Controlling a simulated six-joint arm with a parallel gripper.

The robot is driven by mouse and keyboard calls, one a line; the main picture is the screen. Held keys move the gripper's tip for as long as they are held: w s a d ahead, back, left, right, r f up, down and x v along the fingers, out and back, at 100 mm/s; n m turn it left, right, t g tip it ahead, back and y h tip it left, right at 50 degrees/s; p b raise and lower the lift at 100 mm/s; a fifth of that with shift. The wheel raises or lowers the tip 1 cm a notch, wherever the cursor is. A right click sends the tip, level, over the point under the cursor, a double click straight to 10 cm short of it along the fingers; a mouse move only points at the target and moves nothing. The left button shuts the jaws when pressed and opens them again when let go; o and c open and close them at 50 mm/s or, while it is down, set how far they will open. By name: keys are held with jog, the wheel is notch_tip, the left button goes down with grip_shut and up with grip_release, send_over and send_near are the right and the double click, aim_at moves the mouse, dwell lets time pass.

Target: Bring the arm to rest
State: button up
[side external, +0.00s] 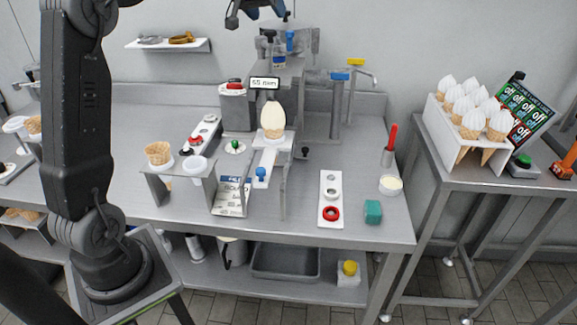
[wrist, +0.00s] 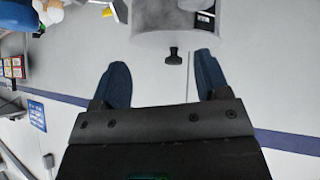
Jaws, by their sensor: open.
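My gripper (wrist: 162,64) is open and empty in the wrist view, its two blue-padded fingers wide apart. In the side external view only the lower part of my gripper (side external: 258,14) shows at the top edge, high above the bench and the machine. The rest of the wrist is cut off by the frame. Below it, a cone with a tall cream swirl (side external: 272,116) stands upright in a holder under the display. My gripper is well apart from it. In the wrist view a grey rounded housing with a dark knob (wrist: 172,55) lies beyond the fingers.
The steel bench (side external: 330,150) carries an empty waffle cone (side external: 158,153), a white cup (side external: 195,166), a button panel (side external: 331,199) and a teal block (side external: 373,212). A side table at right holds a white rack (side external: 447,130) of several filled cones. A wall shelf (side external: 168,45) is at upper left.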

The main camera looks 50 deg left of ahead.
jog(key=s+d+r+m+t+h, duration=0.1)
jog(key=s+d+r, duration=0.15)
jog(key=d, duration=0.55)
jog(key=s+d+r+t+h, duration=0.1)
jog(key=s+d+r, duration=0.15)
jog(key=d, duration=0.65)
jog(key=s+d+f+m+g, duration=0.2)
jog(key=s+d+f, duration=0.3)
jog(key=s+f, duration=0.5)
jog(key=s+d+f+m+g, duration=0.2)
jog(key=s+d+f, duration=0.3)
jog(key=s+f, duration=0.5)
jog(key=s+m, duration=0.1)
jog(key=s, duration=0.5)
jog(key=shift+s+d+g+h, duration=0.15)
jog(key=shift+s+g+h, duration=0.15)
jog(key=shift+g, duration=0.1)
